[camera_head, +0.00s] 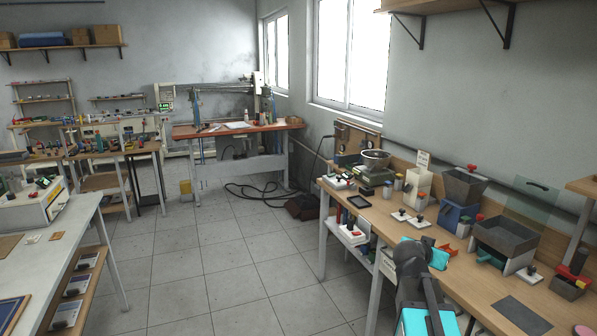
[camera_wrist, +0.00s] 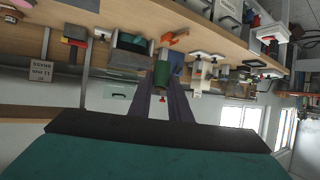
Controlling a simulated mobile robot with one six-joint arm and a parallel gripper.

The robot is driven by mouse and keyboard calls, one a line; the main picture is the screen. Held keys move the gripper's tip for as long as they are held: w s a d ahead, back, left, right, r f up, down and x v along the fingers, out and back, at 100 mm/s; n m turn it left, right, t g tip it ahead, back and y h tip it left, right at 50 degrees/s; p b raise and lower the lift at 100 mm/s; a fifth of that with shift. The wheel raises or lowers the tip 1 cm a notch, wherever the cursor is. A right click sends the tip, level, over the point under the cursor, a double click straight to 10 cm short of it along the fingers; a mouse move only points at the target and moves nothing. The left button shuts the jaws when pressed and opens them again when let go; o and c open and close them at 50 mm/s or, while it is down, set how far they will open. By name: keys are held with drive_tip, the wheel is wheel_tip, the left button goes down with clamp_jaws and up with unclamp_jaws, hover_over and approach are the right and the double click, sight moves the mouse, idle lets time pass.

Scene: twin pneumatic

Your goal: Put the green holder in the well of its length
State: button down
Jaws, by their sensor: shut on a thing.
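My gripper (camera_wrist: 163,92) shows in the wrist view as two dark purple fingers, shut on a green holder (camera_wrist: 170,64). The holder is a small, dark green, roughly cylindrical piece, and the fingers hide part of it. It is in front of the wooden bench in this view, and whether it touches anything I cannot tell. In the head view my arm reaches over the front of the right bench; the fingertips and the holder cannot be made out there. I cannot pick out the wells or their lengths in either view.
The right bench (camera_head: 375,213) carries a grey hopper box (camera_head: 507,236), a blue-based hopper (camera_head: 462,186), a white block (camera_head: 418,187), a metal bowl (camera_head: 376,158) and small knobbed plates (camera_head: 411,220). An orange piece (camera_head: 447,249) lies near my arm. Open tiled floor (camera_head: 220,260) is on the left.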

drive_tip(key=w+a+r+n+t+y, duration=0.1)
drive_tip(key=a+n+y, duration=0.2)
drive_tip(key=a, duration=0.5)
drive_tip(key=w+a+r+n+t+y+b, duration=0.1)
drive_tip(key=w+a+r+n+y, duration=0.1)
drive_tip(key=a, duration=0.6)
drive_tip(key=w+a+r+n+t+y, duration=0.1)
drive_tip(key=a+r+n+y, duration=0.1)
drive_tip(key=a, duration=0.7)
drive_tip(key=shift+w+n+t+y+b, duration=0.3)
drive_tip(key=shift+w+n+y+b, duration=0.05)
drive_tip(key=shift+n+y, duration=0.55)
drive_tip(key=shift+f, duration=0.1)
